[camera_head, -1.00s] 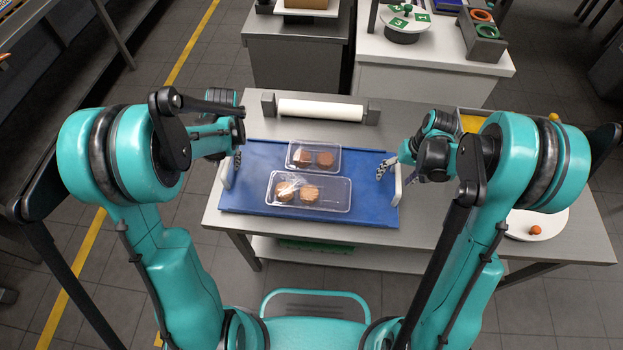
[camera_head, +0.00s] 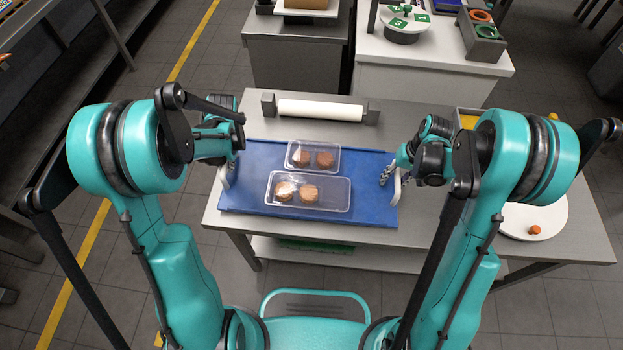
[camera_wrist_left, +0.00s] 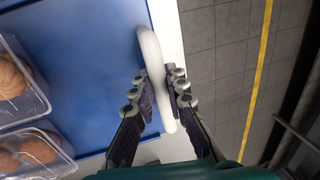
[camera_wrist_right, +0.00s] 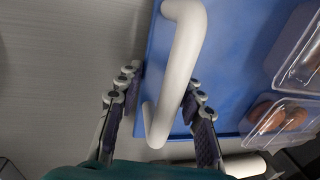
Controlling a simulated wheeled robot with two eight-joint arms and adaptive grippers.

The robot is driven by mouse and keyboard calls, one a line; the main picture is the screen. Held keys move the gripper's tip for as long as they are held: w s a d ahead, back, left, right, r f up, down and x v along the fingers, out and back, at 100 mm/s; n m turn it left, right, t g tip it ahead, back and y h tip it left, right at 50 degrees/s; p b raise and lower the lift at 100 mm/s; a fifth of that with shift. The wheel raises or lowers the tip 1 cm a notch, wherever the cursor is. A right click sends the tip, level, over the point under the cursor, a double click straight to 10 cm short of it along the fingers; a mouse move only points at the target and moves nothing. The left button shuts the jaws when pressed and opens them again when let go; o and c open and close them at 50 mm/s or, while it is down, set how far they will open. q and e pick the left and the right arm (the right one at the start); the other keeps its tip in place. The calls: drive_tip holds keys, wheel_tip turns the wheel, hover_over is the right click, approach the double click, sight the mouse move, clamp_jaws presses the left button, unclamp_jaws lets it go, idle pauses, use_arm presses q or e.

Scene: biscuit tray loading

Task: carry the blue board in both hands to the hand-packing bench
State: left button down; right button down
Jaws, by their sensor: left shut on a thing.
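The blue board (camera_head: 370,195) lies flat on a grey table, with a white handle at each end. It carries two clear trays with round brown biscuits, a smaller tray (camera_head: 313,146) behind a larger tray (camera_head: 340,193). My left gripper (camera_wrist_left: 160,98) is shut on the left handle (camera_wrist_left: 150,48), with a finger on each side of it. My right gripper (camera_wrist_right: 160,92) is open, its fingers apart on both sides of the right handle (camera_wrist_right: 186,40). In the head view the left fingertips are mostly hidden by the arm; the right gripper (camera_head: 387,172) shows at the board's right end.
A white roller (camera_head: 320,110) on grey supports stands behind the board. A white round plate (camera_head: 550,215) with an orange item and a yellow container (camera_head: 468,122) are at the right of the table. Benches with other items stand beyond; floor is clear on the left.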

use_arm(q)
drive_tip(key=shift+d, duration=0.25)
use_arm(e)
drive_tip(key=shift+a, duration=0.35)
use_arm(q)
drive_tip(key=shift+r, duration=0.15)
use_arm(e)
drive_tip(key=shift+r, duration=0.1)
